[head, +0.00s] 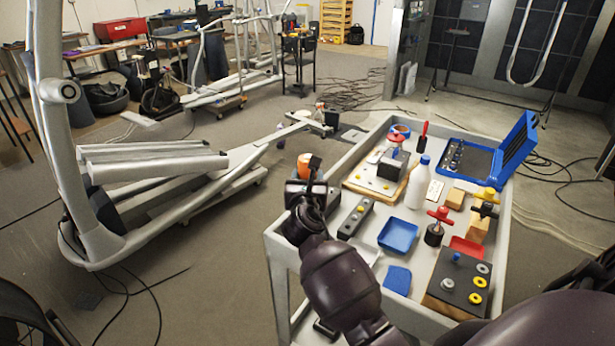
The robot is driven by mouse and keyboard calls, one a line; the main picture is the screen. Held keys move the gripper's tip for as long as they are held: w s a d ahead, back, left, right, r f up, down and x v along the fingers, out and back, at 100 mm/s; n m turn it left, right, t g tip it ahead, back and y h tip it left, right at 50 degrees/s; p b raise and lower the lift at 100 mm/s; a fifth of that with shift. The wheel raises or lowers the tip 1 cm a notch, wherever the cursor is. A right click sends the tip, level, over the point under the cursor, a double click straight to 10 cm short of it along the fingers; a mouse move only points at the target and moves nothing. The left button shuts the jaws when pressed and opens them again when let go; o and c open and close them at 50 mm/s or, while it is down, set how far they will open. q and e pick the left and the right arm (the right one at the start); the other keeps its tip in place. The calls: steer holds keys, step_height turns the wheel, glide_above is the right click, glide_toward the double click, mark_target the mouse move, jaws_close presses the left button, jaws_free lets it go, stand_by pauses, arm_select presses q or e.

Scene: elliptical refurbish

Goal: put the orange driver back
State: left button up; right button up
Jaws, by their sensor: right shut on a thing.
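My right gripper (308,180) is above the left edge of the grey cart (283,236), with its arm coming up from the bottom. It is shut on the orange driver (304,165), whose orange end shows just above the jaws. The rest of the driver is hidden by the gripper. A long dark block with light round spots (356,218) lies on the cart just right of the gripper. My left gripper is out of view.
The cart top also holds a white bottle (417,184), blue trays (398,235), a red-handled valve (435,227), a dark block with yellow rings (458,282) and an open blue case (480,160). A grey exercise machine (180,165) stands on the floor to the left.

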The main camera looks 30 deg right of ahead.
steer(key=shift+f, duration=0.45)
stand_by(0.4)
steer(key=o, duration=1.3)
steer(key=shift+o, duration=0.2)
steer(key=shift+f, duration=0.1)
steer(key=v, duration=1)
steer(key=shift+s+a, duration=0.3)
